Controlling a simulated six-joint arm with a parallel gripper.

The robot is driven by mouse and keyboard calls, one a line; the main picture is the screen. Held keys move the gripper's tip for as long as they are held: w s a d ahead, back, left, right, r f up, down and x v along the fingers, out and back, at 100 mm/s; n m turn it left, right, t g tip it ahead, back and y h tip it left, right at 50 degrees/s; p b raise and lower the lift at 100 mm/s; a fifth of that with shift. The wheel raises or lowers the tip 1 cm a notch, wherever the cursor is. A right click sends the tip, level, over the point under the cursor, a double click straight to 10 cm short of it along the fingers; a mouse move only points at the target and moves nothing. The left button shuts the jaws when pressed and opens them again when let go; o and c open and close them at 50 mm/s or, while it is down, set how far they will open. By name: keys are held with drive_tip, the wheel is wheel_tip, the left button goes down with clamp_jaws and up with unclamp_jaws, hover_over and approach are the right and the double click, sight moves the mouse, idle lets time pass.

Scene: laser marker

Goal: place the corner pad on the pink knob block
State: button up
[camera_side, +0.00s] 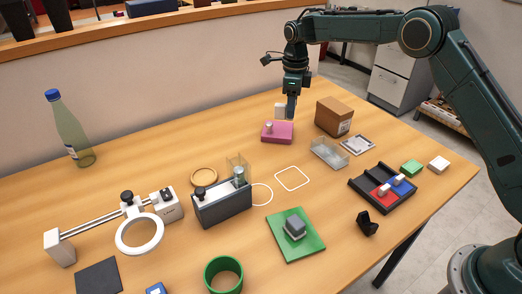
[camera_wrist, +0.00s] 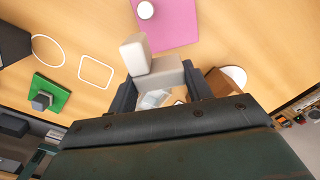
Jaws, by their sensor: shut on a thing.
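The corner pad (camera_side: 280,110) is a pale off-white piece with an upright part. My gripper (camera_side: 291,108) is shut on it; in the wrist view the pad (camera_wrist: 136,55) sits between the two dark fingers. The pink knob block (camera_side: 283,137) lies flat on the table with a pale round knob (camera_side: 268,127) toward its left end. The pad is just above the block in the side view; I cannot tell whether they touch. In the wrist view the pink block (camera_wrist: 175,22) lies beyond the pad, and its knob shows at the top edge.
A brown box (camera_side: 333,117) stands close right of the block. A clear tray (camera_side: 328,153) and a white square outline (camera_side: 292,178) lie in front. A dark box with a clear cover (camera_side: 223,205) stands at the front left. The table left of the block is clear.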

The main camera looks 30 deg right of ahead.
drive_tip(key=shift+f, duration=0.4)
drive_tip(key=shift+f, duration=2.85)
drive_tip(key=shift+f, duration=0.15)
drive_tip(key=o, duration=0.9)
drive_tip(key=shift+o, duration=0.2)
wheel_tip(320, 180, up, 11)
drive_tip(key=shift+r, duration=0.7)
